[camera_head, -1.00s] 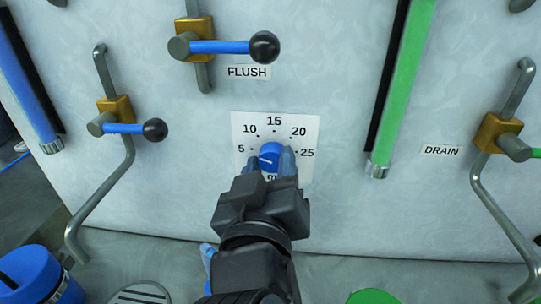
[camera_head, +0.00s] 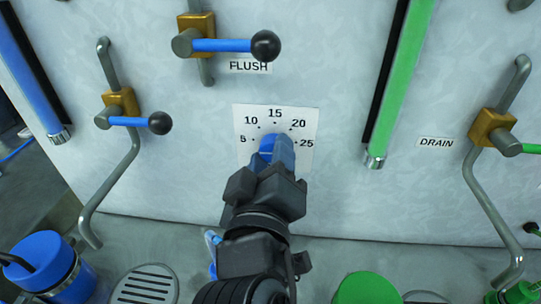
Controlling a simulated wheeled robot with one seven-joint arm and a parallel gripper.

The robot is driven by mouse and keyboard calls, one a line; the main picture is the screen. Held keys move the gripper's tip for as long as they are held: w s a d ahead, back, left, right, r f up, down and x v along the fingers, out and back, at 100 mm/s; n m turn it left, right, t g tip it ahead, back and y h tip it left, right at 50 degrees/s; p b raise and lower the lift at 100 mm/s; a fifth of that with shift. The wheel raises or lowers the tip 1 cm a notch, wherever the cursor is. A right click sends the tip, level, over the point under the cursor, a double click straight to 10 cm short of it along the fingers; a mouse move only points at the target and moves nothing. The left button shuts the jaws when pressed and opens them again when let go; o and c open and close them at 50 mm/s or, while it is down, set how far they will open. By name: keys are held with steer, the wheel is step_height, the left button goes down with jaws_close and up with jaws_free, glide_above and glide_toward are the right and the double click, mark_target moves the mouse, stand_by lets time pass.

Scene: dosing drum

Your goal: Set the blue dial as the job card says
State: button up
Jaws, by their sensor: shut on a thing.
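The blue dial (camera_head: 267,144) sits on a white scale plate (camera_head: 244,118) marked 5, 10, 15, 20 and 25 on the pale wall panel. My gripper (camera_head: 273,151) reaches up from below and is shut on the dial, with its blue fingers at the dial's sides. One finger covers the dial's right part. A short white mark shows on the dial's face towards the left, but its exact reading is hard to tell. The lower part of the plate is hidden behind my gripper. No job card is in view.
Above are a blue lever (camera_head: 225,45) and the FLUSH label (camera_head: 249,66); another blue lever (camera_head: 135,121) is at left. A green bar (camera_head: 400,85) and the DRAIN label (camera_head: 435,142) are at right. Blue (camera_head: 35,268) and green (camera_head: 368,288) capped parts stand below.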

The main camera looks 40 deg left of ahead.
steer(key=o, duration=1.1)
steer(key=shift+c, duration=0.2)
steer(key=b+v, duration=0.1)
steer(key=v, duration=0.7)
steer(key=shift+b, duration=0.3)
steer(key=shift+a, duration=0.1)
